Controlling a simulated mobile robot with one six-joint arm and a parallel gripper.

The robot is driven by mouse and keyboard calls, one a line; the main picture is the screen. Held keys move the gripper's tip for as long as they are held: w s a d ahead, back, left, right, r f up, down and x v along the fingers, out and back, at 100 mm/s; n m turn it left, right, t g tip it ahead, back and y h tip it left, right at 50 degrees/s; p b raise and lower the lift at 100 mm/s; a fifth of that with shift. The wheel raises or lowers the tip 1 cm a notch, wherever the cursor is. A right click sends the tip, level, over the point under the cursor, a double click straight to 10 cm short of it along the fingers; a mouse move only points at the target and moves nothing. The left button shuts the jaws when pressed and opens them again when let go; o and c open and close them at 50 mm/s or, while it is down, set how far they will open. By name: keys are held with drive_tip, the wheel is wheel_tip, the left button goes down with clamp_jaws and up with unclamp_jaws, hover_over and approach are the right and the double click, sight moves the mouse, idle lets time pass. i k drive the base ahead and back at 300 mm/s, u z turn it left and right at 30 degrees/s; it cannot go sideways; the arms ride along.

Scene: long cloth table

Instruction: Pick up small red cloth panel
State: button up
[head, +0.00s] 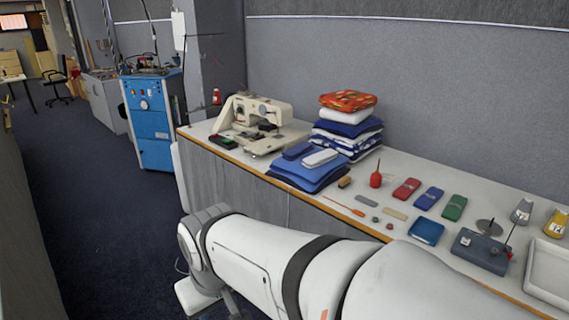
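A small red folded panel (406,188) lies flat on the long table (455,182), right of the middle of the head view. It is the leftmost in a row with a blue panel (428,198) and a green panel (454,207). Nothing covers it. My white arm crosses the lower part of the view, in front of the table, and bends down at the left. My gripper does not show in this view.
A red bottle with a thin spout (376,179) stands just left of the red panel. A tall cloth stack (347,130), a blue cloth pile (308,172) and a sewing machine (262,122) are farther left. A grey block (480,250) and white tray (548,270) are at right.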

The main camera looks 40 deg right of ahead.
sight(409, 187)
drive_tip(key=i, duration=1.5)
drive_tip(key=z, duration=2.7)
drive_tip(key=i, duration=0.95)
